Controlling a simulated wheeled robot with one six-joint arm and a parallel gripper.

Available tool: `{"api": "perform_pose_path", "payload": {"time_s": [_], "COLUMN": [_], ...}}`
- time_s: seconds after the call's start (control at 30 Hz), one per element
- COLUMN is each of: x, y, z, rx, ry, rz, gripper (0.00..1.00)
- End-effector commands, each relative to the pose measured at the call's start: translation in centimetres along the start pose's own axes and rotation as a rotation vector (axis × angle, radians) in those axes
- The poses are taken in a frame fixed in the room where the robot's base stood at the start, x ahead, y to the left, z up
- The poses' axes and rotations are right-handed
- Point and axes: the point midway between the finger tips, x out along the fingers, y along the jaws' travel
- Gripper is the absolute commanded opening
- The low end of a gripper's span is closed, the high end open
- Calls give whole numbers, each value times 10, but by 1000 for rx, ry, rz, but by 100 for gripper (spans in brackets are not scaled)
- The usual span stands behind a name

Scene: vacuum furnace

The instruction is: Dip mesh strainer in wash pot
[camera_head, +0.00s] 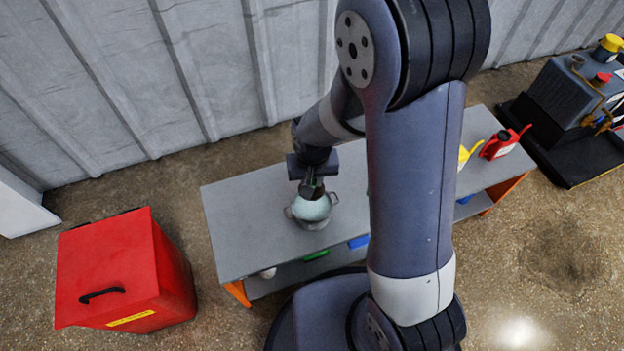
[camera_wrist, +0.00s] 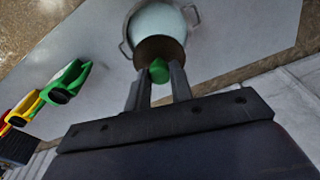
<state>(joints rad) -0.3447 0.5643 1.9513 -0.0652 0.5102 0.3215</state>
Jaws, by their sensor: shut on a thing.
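The wash pot (camera_head: 311,222) is a grey, two-handled pot with a pale surface inside, on the grey bench (camera_head: 245,225). In the wrist view the pot (camera_wrist: 125,47) is just beyond my fingertips. My gripper (camera_head: 312,189) points down right over the pot. In the wrist view my gripper (camera_wrist: 157,78) is shut on the green handle (camera_wrist: 158,71) of what looks like the mesh strainer. Its brown round part (camera_wrist: 158,48) overlaps the near part of the pot's opening. I cannot tell whether it touches the pale surface. The strainer is mostly hidden in the head view.
A red can (camera_head: 503,145) and a yellow can (camera_head: 464,156) stand at the bench's right. A red box (camera_head: 120,268) stands left on the floor; a dark machine (camera_head: 575,100) stands far right. The bench's left end is clear.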

Motion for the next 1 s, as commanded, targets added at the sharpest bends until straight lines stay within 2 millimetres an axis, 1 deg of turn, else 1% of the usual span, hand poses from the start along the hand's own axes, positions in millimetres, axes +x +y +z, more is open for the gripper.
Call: {"api": "perform_pose_path", "payload": {"time_s": [1.0], "x": [81], "y": [0], "z": [10], "rx": [0], "ry": [0], "rz": [0], "gripper": [0]}}
